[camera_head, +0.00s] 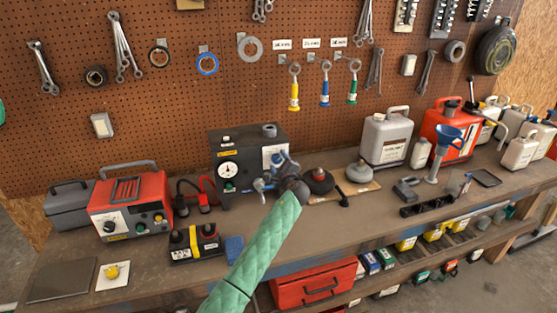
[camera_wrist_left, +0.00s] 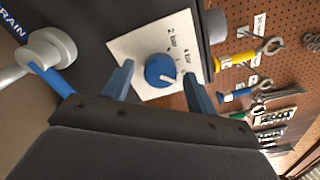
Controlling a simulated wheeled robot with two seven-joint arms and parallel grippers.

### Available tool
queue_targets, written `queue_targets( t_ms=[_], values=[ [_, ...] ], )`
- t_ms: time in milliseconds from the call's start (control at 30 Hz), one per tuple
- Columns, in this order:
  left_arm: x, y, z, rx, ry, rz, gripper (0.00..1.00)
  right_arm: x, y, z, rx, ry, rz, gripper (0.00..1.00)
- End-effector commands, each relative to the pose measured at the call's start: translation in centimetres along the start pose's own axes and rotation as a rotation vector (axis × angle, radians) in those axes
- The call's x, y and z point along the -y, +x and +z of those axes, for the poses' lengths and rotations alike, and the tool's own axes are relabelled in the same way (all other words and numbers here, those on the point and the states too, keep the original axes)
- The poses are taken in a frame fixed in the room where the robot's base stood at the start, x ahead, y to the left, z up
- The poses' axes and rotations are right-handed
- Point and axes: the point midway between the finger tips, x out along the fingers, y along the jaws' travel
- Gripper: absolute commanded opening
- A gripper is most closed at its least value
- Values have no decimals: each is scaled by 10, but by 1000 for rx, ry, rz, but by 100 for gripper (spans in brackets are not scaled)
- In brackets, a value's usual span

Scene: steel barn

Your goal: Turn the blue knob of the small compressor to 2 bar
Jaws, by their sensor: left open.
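The small compressor (camera_head: 248,140) is a dark box with a round gauge (camera_head: 228,169), standing on the bench against the pegboard. Its blue knob (camera_wrist_left: 160,70) sits on a white plate (camera_wrist_left: 128,49) marked 2 bar and 4 bar. The knob's white mark points to the lower right in the left wrist view, away from the 2 bar label. My left gripper (camera_wrist_left: 159,72) is open, with one blue finger on each side of the knob; I cannot tell whether they touch it. In the head view my left gripper (camera_head: 286,164) is in front of the compressor's right side. My right gripper is not in view.
A drain valve (camera_wrist_left: 48,48) with a blue handle is close beside the gripper. A red charger (camera_head: 131,203) and a black battery (camera_head: 195,243) stand to the left. Grey and red canisters (camera_head: 386,138) stand to the right.

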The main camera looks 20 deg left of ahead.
Motion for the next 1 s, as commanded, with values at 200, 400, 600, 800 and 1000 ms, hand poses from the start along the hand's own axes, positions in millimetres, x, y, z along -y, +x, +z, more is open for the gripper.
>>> queue_targets(
  t_ms=[200, 400, 600, 800, 1000],
  values=[
    [0, 6, 0, -1, 0, 0, 57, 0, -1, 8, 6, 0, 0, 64],
    [-1, 6, 0, 0, 0, 0, 56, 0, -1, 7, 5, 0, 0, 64],
    [-1, 6, 0, 0, 0, 0, 16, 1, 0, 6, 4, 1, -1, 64],
    [-2, 6, -1, 0, -4, 1, 13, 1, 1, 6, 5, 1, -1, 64],
    [-4, 6, -2, 0, -46, 1, 13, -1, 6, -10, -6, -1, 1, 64]
  ],
)
